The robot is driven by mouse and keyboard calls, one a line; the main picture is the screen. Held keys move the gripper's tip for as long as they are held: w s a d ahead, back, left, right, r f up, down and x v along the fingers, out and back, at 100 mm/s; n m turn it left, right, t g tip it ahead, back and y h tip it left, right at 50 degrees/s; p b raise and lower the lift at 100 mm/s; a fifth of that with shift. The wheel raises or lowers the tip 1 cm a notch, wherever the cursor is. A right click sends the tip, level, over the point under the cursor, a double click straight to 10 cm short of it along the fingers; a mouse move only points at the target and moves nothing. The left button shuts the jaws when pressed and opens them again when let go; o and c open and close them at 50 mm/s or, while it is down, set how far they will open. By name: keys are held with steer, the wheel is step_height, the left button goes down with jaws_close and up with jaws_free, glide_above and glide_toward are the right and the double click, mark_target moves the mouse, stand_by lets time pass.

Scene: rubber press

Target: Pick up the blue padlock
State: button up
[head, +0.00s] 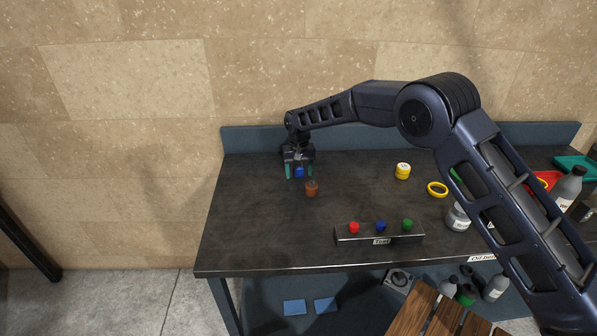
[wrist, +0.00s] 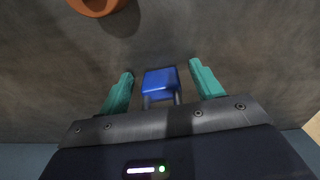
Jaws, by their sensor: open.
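The blue padlock (head: 299,172) is on the dark workbench near its back left corner. In the wrist view the padlock (wrist: 160,83) has a blue body with a grey shackle pointing toward my gripper's palm. My gripper (head: 300,172) is open around the padlock, its teal fingers at either side. The wrist view shows a gap between the padlock and each finger of my gripper (wrist: 161,86). Part of the shackle is close to the gripper's edge and partly hidden.
A brown-orange object (head: 311,188) stands just in front of my gripper. The left front of the bench is clear.

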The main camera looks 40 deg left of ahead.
steer(key=c, duration=1.1)
steer(key=shift+r, duration=0.15)
